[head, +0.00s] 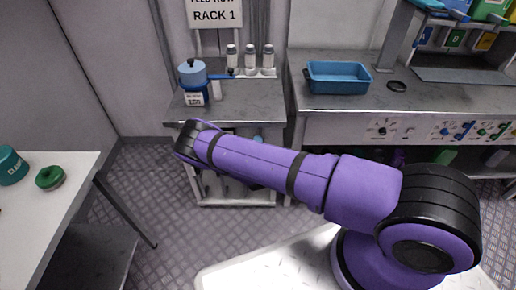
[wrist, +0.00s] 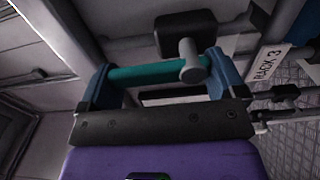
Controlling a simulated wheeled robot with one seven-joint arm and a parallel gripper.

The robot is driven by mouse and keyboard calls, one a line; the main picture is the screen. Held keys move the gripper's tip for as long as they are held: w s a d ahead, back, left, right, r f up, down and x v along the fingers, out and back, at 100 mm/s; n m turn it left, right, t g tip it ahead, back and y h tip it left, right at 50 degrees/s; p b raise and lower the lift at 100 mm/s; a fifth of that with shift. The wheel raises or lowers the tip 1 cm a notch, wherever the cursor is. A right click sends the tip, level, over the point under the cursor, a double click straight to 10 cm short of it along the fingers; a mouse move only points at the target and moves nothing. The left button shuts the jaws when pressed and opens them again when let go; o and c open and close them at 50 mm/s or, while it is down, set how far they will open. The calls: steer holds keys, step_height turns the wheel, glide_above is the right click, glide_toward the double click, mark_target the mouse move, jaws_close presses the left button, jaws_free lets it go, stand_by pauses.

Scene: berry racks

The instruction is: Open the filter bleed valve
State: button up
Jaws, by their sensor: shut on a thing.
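In the wrist view my gripper (wrist: 156,76) has its two blue fingers at the two ends of a teal bar (wrist: 145,73). The fingers are closed on the bar, which spans the gap between them. A grey round-ended stem (wrist: 192,70) meets the bar near the right finger. A black block (wrist: 184,34) sits just above it. I cannot tell for sure whether the teal bar is the filter bleed valve's handle, as no label shows on it. In the head view only my purple arm shows; my gripper is out of sight there.
A tilted Rack 3 sign (wrist: 268,65) stands right of my gripper in the wrist view, near grey frame parts.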

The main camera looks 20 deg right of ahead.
steer(key=shift+s+f, duration=0.15)
steer(key=o, duration=1)
steer(key=v, duration=1)
steer(key=shift+s, duration=0.35)
steer(key=shift+a, duration=0.15)
